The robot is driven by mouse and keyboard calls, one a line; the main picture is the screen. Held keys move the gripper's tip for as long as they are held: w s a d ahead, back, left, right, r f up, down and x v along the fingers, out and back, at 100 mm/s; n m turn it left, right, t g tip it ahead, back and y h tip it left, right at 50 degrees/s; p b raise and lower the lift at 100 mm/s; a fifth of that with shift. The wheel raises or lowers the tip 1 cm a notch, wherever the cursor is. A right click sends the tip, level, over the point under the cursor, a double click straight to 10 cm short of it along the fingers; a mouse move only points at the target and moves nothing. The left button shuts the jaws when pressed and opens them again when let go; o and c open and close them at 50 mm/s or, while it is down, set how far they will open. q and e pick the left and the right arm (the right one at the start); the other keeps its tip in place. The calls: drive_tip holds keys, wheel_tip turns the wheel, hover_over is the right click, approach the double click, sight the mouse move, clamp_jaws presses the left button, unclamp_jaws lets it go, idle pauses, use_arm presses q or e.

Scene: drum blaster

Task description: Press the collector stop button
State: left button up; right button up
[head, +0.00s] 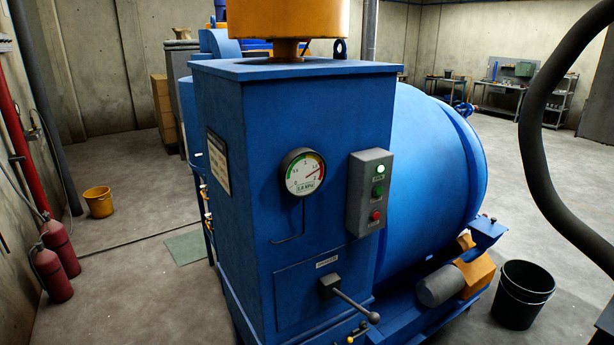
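A grey control box (361,190) is mounted on the front of the blue collector cabinet (240,150), near its right edge. On the box, from top to bottom, are a bright, lit pale green lamp (380,169), a green button (378,191) and a red button (376,215). The small labels beside them are too small to read. The red button is unobstructed, with nothing touching it. Neither of my grippers shows in the head view.
A round gauge (303,172) sits left of the box. A lever handle (354,306) sticks out below. A thick black hose (540,150) hangs at the right. A black bucket (522,294) stands on the floor. Red extinguishers (58,248) stand at the left wall.

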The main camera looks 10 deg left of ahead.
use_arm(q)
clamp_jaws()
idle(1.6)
